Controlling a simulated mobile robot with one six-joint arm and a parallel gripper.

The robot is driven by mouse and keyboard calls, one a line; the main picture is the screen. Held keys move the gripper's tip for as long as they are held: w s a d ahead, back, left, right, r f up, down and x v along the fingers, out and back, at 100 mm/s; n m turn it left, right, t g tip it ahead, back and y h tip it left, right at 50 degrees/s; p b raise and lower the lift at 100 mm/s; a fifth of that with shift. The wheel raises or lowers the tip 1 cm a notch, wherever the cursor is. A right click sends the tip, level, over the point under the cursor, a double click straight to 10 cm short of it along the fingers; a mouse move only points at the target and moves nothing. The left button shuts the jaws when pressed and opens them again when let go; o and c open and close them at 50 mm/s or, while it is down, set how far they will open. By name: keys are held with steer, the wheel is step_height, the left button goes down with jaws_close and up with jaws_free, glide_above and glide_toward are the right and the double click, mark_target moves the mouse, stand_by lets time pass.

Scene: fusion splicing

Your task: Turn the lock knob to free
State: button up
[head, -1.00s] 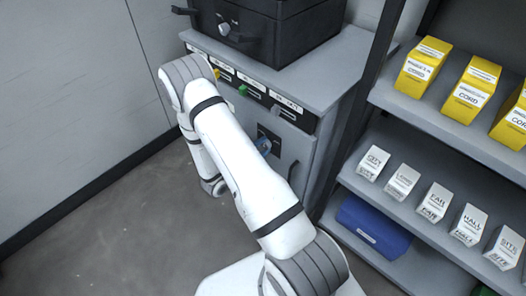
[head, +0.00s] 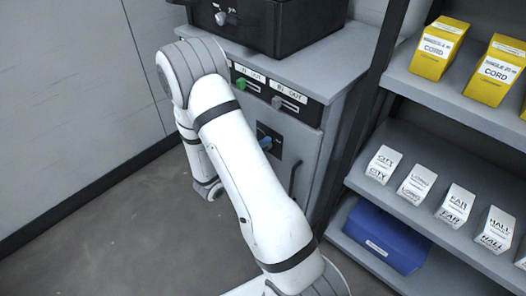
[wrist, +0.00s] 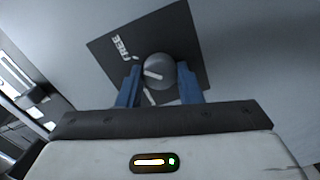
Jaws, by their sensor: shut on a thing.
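The lock knob (wrist: 158,72) is a round grey knob with a white pointer line, on a dark square plate (wrist: 103,50). The word FREE is printed on the plate at the upper left of the knob in the wrist view. My gripper (wrist: 160,84) has its two blue fingers on either side of the knob and is shut on it. The pointer line slants toward the upper left. Another white mark below the knob is partly hidden. In the head view, a blue finger (head: 265,143) shows at the plate on the cabinet front, and the knob is hidden.
The grey cabinet (head: 345,65) carries a black case (head: 285,22) and a row of labelled slots with a green tab (head: 242,84). A dark handle (head: 294,177) is right of the plate. Shelves at right hold yellow boxes, white boxes and a blue case (head: 380,236). The floor at left is clear.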

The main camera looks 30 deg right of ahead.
steer(key=shift+w, duration=0.15)
stand_by(0.4)
steer(key=o, duration=1)
steer(key=shift+p+v, duration=0.65)
steer(key=shift+v, duration=3.3)
